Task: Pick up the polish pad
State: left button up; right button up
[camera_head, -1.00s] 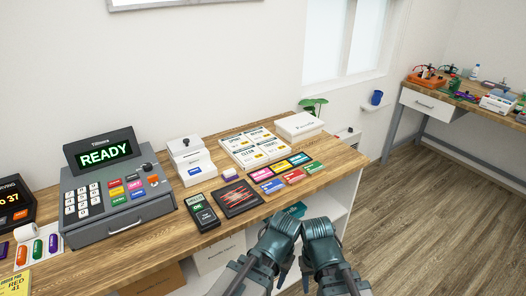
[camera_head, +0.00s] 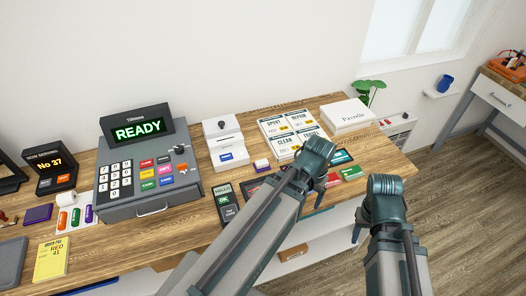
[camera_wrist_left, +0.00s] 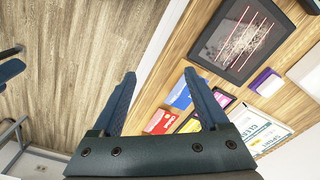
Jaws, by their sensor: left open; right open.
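The polish pad appears to be the small purple-and-white block (camera_head: 262,165) on the wooden counter, left of my left gripper in the head view. It also shows in the left wrist view (camera_wrist_left: 266,82), right of the fingers and apart from them. My left gripper (camera_wrist_left: 162,88) is open and empty, above the counter's edge by the coloured cards. In the head view my left arm hides part of the counter. My right gripper (camera_head: 370,225) is open and empty, off the counter's front edge.
A dark panel with red scratch lines (camera_wrist_left: 238,38) lies beside the pad. Coloured cards (camera_head: 352,173), sign cards (camera_head: 283,144), a white box (camera_head: 347,116) and a till (camera_head: 150,188) crowd the counter. Floor is free at the right.

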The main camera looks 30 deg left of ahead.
pick_arm(q)
jog(key=w+a+r+p, duration=0.3)
jog(key=w+a+r, duration=0.1)
jog(key=a+r, duration=0.1)
jog(key=m, duration=0.7)
send_near(262, 162)
pick_arm(e)
notch_tip(262, 162, up, 5)
pick_arm(q)
jog(key=f+b, duration=0.5)
jog(key=b, duration=0.2)
jog(key=f+b, duration=0.5)
jog(key=b, duration=0.1)
jog(key=shift+w+a+f+b, duration=0.15)
jog(key=shift+w+b, duration=0.05)
jog(key=shift+b, duration=0.15)
pick_arm(e)
notch_tip(262, 162, down, 14)
jog(key=shift+r, duration=0.15)
pick_arm(q)
jog(key=c, duration=1.1)
jog(key=shift+r+p, duration=0.3)
pick_arm(e)
jog(key=shift+r, duration=0.2)
